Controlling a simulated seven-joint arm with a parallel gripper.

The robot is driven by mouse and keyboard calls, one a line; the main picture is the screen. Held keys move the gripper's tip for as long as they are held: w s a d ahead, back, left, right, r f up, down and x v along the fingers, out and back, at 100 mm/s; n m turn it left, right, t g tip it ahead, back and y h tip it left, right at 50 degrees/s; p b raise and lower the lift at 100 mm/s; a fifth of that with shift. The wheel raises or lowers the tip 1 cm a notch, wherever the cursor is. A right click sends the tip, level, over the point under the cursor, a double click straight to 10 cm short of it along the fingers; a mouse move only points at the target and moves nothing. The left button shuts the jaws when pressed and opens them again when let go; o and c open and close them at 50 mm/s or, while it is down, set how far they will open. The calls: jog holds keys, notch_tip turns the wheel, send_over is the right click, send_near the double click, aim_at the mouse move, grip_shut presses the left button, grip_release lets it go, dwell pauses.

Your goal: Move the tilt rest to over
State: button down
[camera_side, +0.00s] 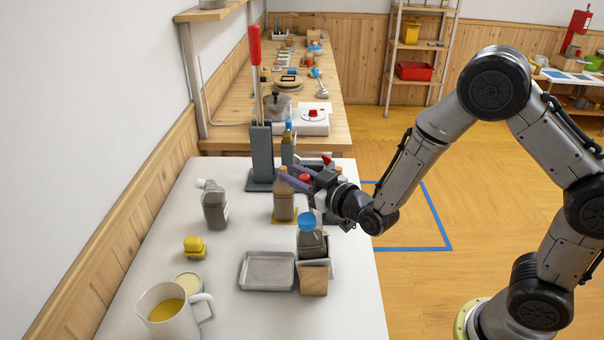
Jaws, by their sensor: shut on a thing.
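A small wooden block with a grey cradle, which looks like the tilt rest (314,280), stands at the front right of the white table. A grey jar with a blue cap (311,238) stands in or just behind it; I cannot tell which. My gripper (287,179) is level with the top of a brown jar (284,207) on a yellow mat, behind the rest. Its fingers are closed around a small red part (304,178). The fingers hide what that part belongs to. A dark grey object (338,222) shows partly below the gripper.
A metal tray (267,271) lies left of the rest. A grey bottle (214,205), a yellow object (195,247) and a jug of yellow liquid (170,311) stand further left. A tall press with a red handle (261,155) rises behind.

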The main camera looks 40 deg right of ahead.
jog(key=shift+w+a+f+n+g+h, duration=0.8)
jog(key=shift+w+a+f+n+g, duration=0.5)
jog(key=shift+f, duration=0.75)
jog(key=shift+w+a+f+n+g+h, duration=0.9)
jog(key=shift+f+g, duration=0.75)
jog(key=shift+f, duration=0.4)
jog(key=shift+w+a+f+n+g+h, duration=0.7)
jog(key=shift+w+a+f+n+g, duration=0.65)
jog(key=shift+f, duration=0.7)
jog(key=shift+s+d+f, duration=0.1)
jog(key=shift+s+f, duration=0.05)
jog(key=shift+f, duration=0.35)
jog(key=shift+s+d+f, duration=0.1)
jog(key=shift+f, duration=0.5)
jog(key=shift+s+d+f+m, duration=0.1)
jog(key=shift+s+f+m, duration=0.05)
jog(key=shift+f+m, duration=0.1)
jog(key=c, duration=0.8)
grip_release()
jog(key=shift+o, duration=1)
jog(key=shift+r, duration=0.25)
